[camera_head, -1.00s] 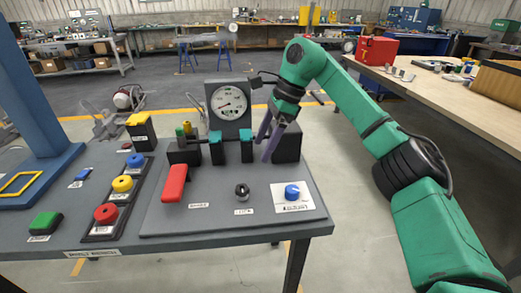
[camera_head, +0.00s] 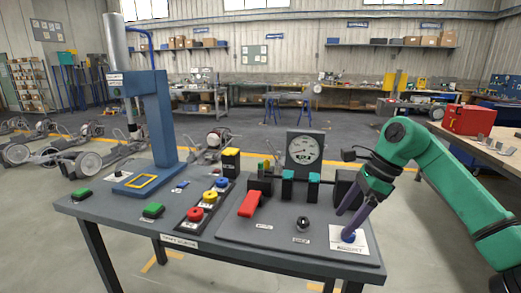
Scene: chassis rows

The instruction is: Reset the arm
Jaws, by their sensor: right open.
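A workbench panel (camera_head: 230,238) carries a row of controls. A blue knob (camera_head: 348,236) sits on a white label plate (camera_head: 363,243) at the panel's front right; the label's lettering is too small to read surely. My right gripper (camera_head: 344,224) points down over this knob with its purple fingers open. One fingertip overlaps the knob in the picture; I cannot tell whether they touch. A black knob (camera_head: 303,223) is left of it, and a red lever (camera_head: 250,204) is further left. My left gripper is not in view.
A round gauge (camera_head: 304,150) stands at the panel's back, with teal-clamped black blocks (camera_head: 288,185) in front. Red (camera_head: 196,214), yellow and blue buttons line a strip to the left. A blue press frame (camera_head: 160,120) rises at the bench's left.

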